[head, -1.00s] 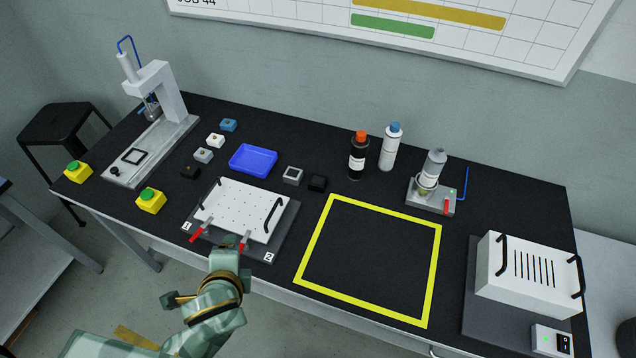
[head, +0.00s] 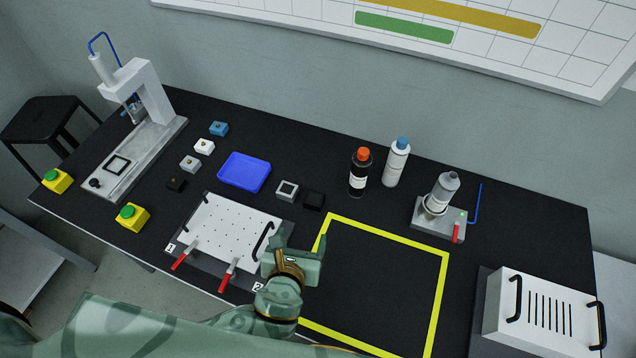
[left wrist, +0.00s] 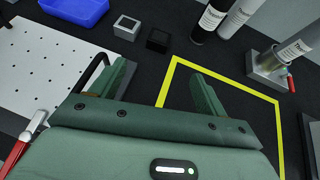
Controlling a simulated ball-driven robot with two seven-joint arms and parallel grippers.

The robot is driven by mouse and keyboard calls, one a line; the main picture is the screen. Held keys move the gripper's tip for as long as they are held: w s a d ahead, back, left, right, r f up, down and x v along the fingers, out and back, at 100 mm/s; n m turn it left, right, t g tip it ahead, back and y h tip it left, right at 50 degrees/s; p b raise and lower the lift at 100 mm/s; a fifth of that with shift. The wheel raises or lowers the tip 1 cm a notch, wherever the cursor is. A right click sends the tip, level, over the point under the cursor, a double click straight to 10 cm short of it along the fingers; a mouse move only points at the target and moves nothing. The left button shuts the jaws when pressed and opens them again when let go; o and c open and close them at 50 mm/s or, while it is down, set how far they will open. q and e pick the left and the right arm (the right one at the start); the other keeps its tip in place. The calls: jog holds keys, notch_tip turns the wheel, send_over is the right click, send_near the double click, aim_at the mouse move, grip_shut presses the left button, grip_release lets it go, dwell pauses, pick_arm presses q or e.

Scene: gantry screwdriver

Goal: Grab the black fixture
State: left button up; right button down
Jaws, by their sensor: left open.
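The black fixture (head: 313,201) is a small dark square block on the black table, just right of a grey square fixture (head: 287,190). It also shows in the left wrist view (left wrist: 158,40), beyond the fingertips, with the grey fixture (left wrist: 127,27) to its left. My left gripper (head: 296,245) is open and empty. It is over the table between the white perforated plate and the yellow-taped square, on the near side of the black fixture and apart from it. My right gripper is not in view.
The white plate (head: 230,230) has a black handle (head: 262,243) close to the left gripper, and red clamps (head: 228,275). A blue tray (head: 244,172) lies behind. Bottles (head: 359,172) stand to the right. The yellow-taped square (head: 385,285) is empty.

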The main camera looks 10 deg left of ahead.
pick_arm(q)
jog(key=x, duration=0.3)
jog(key=b, duration=0.4)
send_near(314, 200)
jog(key=x, duration=0.3)
jog(key=shift+w+d+f, duration=0.1)
jog(key=shift+w, duration=0.35)
jog(key=shift+w+f, duration=0.25)
jog(key=shift+w, duration=0.05)
jog(key=b+x, duration=0.2)
jog(key=x, duration=0.2)
jog(key=shift+f, duration=0.15)
jog(key=shift+w, duration=0.2)
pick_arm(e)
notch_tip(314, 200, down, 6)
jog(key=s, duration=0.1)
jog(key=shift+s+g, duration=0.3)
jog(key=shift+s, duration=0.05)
pick_arm(q)
jog(key=shift+c, duration=0.8)
jog(key=c, duration=1.1)
